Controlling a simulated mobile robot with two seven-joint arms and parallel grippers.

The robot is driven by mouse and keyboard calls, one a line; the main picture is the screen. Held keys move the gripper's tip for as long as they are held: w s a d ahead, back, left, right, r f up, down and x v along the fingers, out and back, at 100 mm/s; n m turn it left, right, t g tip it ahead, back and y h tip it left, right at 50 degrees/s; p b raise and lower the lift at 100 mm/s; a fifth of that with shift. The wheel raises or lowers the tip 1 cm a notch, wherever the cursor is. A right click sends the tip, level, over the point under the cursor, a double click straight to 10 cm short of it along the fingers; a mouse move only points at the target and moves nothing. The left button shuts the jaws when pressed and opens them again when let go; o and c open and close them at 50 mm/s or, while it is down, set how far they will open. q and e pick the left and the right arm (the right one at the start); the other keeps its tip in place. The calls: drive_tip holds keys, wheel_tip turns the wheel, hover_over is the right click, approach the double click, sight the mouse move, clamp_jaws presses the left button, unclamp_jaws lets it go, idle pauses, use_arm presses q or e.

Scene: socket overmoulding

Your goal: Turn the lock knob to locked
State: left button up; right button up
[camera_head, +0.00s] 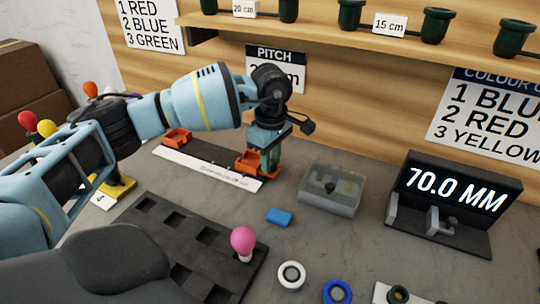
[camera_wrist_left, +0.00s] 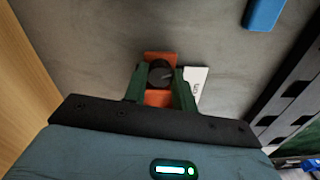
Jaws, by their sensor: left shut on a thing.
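The lock knob (camera_wrist_left: 159,72) is a dark round knob with a pale line on its top, set on an orange block (camera_wrist_left: 158,98). In the left wrist view the pale line points roughly to the right. My left gripper (camera_wrist_left: 160,80) has its green fingers shut on the knob, one on each side. In the head view my left gripper (camera_head: 271,160) points down over the orange block (camera_head: 246,166) at the right end of a dark rail. There the fingers hide the knob. My right gripper is not in view.
A second orange block (camera_head: 177,138) sits at the rail's far end. A white printed strip (camera_head: 207,168) lies along the rail. Nearby are a blue block (camera_head: 279,217), a clear box (camera_head: 331,190), a black slotted tray (camera_head: 150,208) with a pink-topped peg (camera_head: 243,241), and a 70.0 MM gauge (camera_head: 449,196).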

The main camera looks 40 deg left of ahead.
use_arm(q)
drive_tip(key=shift+r+m, duration=0.1)
drive_tip(key=shift+m, duration=0.6)
drive_tip(key=shift+m+p, duration=0.35)
drive_tip(key=shift+m, duration=0.55)
drive_tip(key=o, duration=1)
